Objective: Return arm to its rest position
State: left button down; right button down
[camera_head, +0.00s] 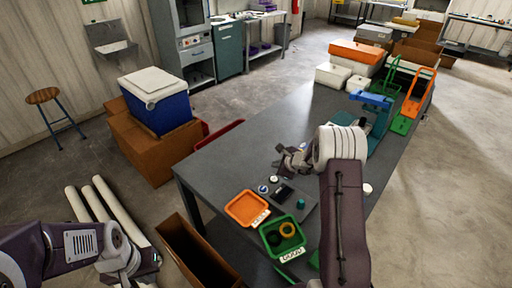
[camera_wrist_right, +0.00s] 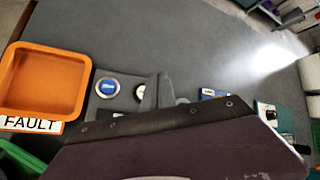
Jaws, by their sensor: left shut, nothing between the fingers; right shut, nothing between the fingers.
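My right arm reaches forward over the grey table (camera_head: 235,155). Its gripper (camera_head: 281,160) is shut and empty above the table, beyond the dark button panel (camera_head: 307,204). In the right wrist view the fingers (camera_wrist_right: 158,92) show near the panel's blue button (camera_wrist_right: 108,87), partly hidden by my own wrist. My left arm is low at the lower left. Its gripper (camera_head: 150,262) is shut and empty, off the table, near white tubes on the floor side.
An orange tray (camera_head: 230,211), labelled FAULT in the wrist view (camera_wrist_right: 40,82), and a green tray (camera_head: 272,249) holding rings lie at the near edge. A teal device (camera_head: 379,118) stands right of my right wrist. A cardboard box (camera_head: 178,250) stands left of the table.

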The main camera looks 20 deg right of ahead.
jog(key=shift+a, duration=0.1)
jog(key=w+a+r+n+y, duration=0.1)
jog(key=a+r+n, duration=0.2)
jog(key=a+r, duration=0.55)
jog(key=s+a+r+n+g+y, duration=0.1)
jog(key=s+a+r+n+g, duration=0.15)
jog(key=s+a+n, duration=0.65)
jog(key=s+f+n+g, duration=0.25)
jog(key=s+n, duration=0.35)
jog(key=s, duration=0.8)
jog(key=s+d+f+n+g+h, duration=0.2)
jog(key=s+d+f+n+h, duration=0.1)
jog(key=s, duration=0.6)
jog(key=d+f+n, duration=0.1)
jog(key=d+n, duration=0.1)
jog(key=n, duration=0.1)
jog(key=shift+s+d+g+h, duration=0.25)
jog(key=shift+d+g+h, duration=0.05)
jog(key=shift+g+h, duration=0.1)
